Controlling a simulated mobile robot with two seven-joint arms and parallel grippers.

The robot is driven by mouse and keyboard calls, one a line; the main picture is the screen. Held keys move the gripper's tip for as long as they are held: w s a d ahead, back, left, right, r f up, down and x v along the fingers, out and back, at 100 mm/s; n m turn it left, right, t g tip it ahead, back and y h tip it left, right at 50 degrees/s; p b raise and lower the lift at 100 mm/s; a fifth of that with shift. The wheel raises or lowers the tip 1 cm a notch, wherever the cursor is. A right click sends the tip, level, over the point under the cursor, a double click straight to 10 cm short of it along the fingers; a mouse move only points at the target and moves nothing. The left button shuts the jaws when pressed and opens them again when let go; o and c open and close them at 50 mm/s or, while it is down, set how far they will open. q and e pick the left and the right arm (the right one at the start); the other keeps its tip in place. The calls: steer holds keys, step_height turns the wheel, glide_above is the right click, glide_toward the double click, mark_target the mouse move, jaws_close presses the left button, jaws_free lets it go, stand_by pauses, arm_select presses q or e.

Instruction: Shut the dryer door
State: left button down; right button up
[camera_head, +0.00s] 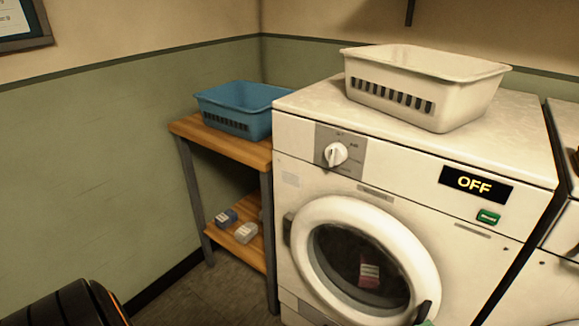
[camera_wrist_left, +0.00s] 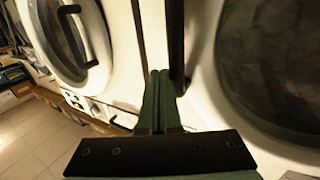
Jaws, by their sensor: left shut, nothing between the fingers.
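The dryer (camera_head: 400,165) is a white front-loading machine with a dial and a dark panel reading OFF. Its round white-rimmed door (camera_head: 315,212) lies close to the front; I cannot tell whether it is fully flush. The hinge is on the left and a dark handle (camera_head: 423,311) on the right rim. My left gripper (camera_wrist_left: 157,76) is shut and empty, its green fingers together beside the door rim. In the head view only a green tip shows by the handle at the bottom edge. The door's dark glass (camera_wrist_left: 270,60) fills the right of the wrist view. My right gripper is not in view.
A white basket (camera_head: 425,85) stands on the dryer. A blue basket (camera_head: 240,108) sits on a wooden shelf unit (camera_head: 195,128) to its left, with small boxes below. Another machine (camera_head: 565,240) stands close on the right; its handled door (camera_wrist_left: 65,40) shows in the wrist view.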

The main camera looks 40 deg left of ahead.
arm_select(q)
steer(key=shift+w+d+y, duration=0.1)
steer(key=shift+w+y, duration=0.2)
steer(key=shift+w, duration=0.55)
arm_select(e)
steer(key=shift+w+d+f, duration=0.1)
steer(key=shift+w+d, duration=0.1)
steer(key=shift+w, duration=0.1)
arm_select(q)
steer(key=shift+s, duration=0.1)
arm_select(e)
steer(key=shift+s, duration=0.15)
